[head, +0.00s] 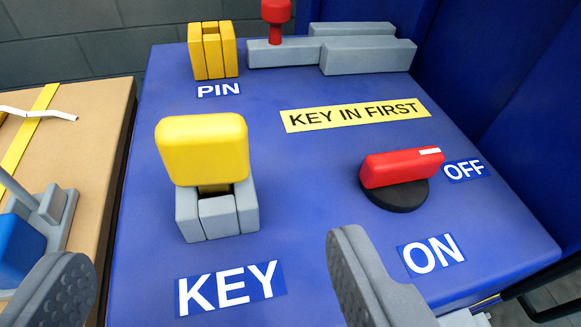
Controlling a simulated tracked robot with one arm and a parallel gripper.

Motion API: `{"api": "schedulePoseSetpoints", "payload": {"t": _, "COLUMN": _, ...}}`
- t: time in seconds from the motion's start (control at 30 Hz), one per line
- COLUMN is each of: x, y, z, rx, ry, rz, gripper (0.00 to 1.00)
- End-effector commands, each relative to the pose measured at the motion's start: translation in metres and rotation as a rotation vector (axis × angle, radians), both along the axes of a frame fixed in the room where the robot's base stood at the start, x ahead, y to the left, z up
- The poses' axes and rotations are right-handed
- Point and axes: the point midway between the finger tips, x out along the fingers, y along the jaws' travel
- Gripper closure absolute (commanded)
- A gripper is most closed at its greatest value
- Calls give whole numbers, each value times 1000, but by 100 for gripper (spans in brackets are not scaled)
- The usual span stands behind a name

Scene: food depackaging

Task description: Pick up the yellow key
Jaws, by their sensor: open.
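The yellow key (202,148) is a rounded yellow block standing upright in a grey block holder (219,217) on the blue panel (280,190). A "KEY" label (229,287) lies in front of it. My gripper (215,285) shows as two grey textured fingers at the bottom of the head view. They are wide apart, one at the lower left and one right of the middle. The gripper is open and empty, on the near side of the key. The key's lower part is hidden inside the holder.
A red rotary switch (400,167) stands right of the key, between "ON" and "OFF" labels. A yellow slotted block (213,52) and a red pin (276,18) by grey blocks (368,55) stand at the back. A tan table (85,125) with a blue object (18,248) is left.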

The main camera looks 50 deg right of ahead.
Motion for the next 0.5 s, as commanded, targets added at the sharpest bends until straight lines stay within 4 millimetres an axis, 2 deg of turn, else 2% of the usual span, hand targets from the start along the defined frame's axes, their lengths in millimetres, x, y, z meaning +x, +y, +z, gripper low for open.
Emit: {"api": "schedulePoseSetpoints", "payload": {"t": 0.5, "x": 50, "y": -39, "z": -26, "rx": 4, "ry": 0, "rz": 2, "gripper": 31}}
